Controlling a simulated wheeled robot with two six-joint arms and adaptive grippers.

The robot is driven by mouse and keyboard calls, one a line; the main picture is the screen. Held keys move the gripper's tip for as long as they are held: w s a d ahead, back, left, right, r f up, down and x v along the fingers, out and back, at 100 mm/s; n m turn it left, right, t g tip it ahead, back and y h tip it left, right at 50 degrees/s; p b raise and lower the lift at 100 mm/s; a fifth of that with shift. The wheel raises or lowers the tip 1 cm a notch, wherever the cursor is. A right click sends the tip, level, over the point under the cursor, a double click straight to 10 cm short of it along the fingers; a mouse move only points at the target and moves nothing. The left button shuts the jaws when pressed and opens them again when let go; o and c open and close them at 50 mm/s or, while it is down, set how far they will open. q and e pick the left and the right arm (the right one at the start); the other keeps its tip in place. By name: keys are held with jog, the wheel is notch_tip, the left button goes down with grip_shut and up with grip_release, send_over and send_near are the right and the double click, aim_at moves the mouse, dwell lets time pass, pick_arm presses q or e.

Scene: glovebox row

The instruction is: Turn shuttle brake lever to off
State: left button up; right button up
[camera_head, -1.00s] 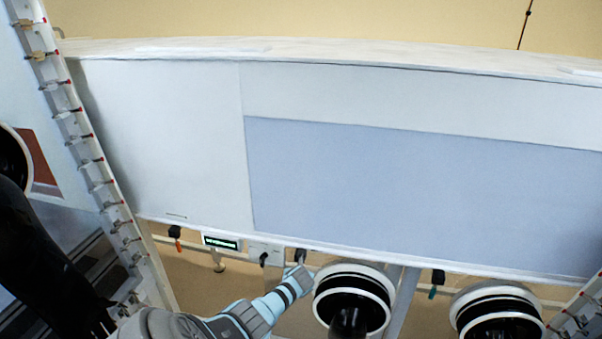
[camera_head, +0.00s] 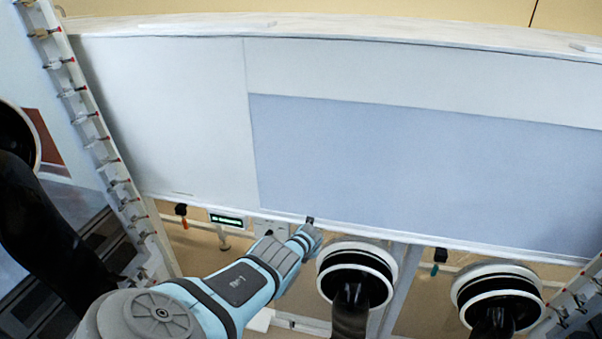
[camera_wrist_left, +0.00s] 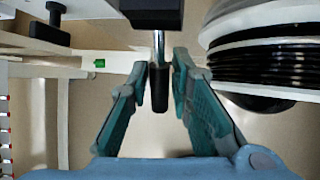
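In the left wrist view a lever (camera_wrist_left: 159,88) with a black grip on a thin metal rod hangs below a black block (camera_wrist_left: 152,12). My left gripper (camera_wrist_left: 160,64) is open, with one teal finger on each side of the lever. Small gaps seem to remain between the fingers and the grip. In the head view my left gripper (camera_head: 313,236) is at the lower edge of the white cabinet front, left of a round black glove port. A small black part shows just above it; the lever itself is mostly hidden there. My right gripper is not in view.
Two glove ports with white rings, a near one (camera_head: 356,272) and one further right (camera_head: 497,297), stick out by the gripper. An orange-tipped handle (camera_head: 184,217), a green-lit display (camera_head: 227,220) and a green-tipped handle (camera_head: 439,257) line the lower edge. A white rack post (camera_head: 95,130) stands left.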

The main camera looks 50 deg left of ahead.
pick_arm(q)
jog(key=shift+o, duration=0.9)
jog(key=shift+f, duration=0.15)
jog(key=shift+s+d+r, duration=0.15)
jog(key=shift+d+r, duration=0.15)
jog(key=shift+r, duration=0.2)
jog(key=s+d, duration=0.7)
jog(key=d, duration=0.3)
jog(key=shift+w, duration=0.1)
